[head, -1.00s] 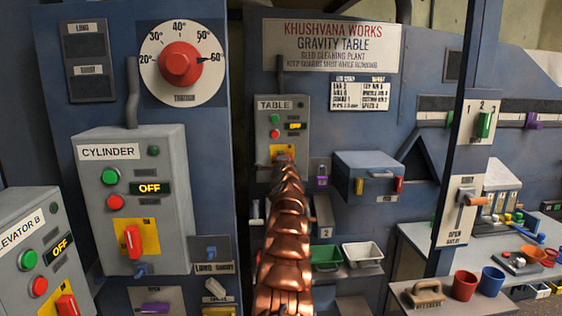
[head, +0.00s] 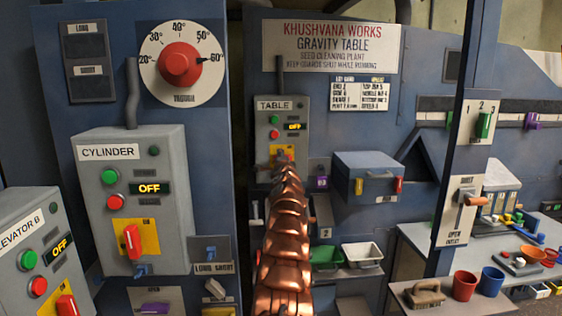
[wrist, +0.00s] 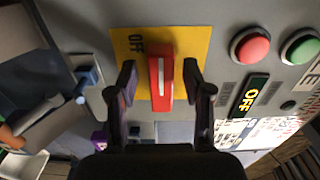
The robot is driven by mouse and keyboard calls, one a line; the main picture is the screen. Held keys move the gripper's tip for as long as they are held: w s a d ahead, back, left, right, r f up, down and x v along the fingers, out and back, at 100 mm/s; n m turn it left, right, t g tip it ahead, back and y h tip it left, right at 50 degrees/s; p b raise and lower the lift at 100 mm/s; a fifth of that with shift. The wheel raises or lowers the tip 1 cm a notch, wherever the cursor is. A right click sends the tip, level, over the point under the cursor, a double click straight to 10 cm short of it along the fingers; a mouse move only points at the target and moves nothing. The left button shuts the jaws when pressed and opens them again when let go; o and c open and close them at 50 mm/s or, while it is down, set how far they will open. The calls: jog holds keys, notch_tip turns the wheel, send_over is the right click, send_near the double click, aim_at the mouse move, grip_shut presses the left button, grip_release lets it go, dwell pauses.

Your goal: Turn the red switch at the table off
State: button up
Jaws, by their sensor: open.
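The red switch (wrist: 161,78) is on a yellow plate (wrist: 190,42) marked OFF, low on the grey TABLE box (head: 290,160). In the wrist view my gripper (wrist: 158,72) is open, with one finger on each side of the red handle. Small gaps seem to show beside the handle, so I see no clamp on it. The TABLE box's display (wrist: 249,95) is lit and reads OFF. In the head view my copper arm hides most of the switch and the gripper; part of the yellow plate shows.
Red (wrist: 250,46) and green (wrist: 301,47) buttons sit beside the switch. A blue lever (wrist: 88,78) is on the other side. The CYLINDER box (head: 130,190) with its own red switch stands left of my arm. Bins (head: 362,254) sit below, to the right.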

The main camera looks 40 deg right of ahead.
jog(key=shift+a+r, duration=0.1)
jog(key=shift+a, duration=0.15)
jog(key=v, duration=0.7)
jog(key=shift+s, duration=0.15)
dwell(0.9)
jog(key=shift+d, duration=0.1)
dwell(0.5)
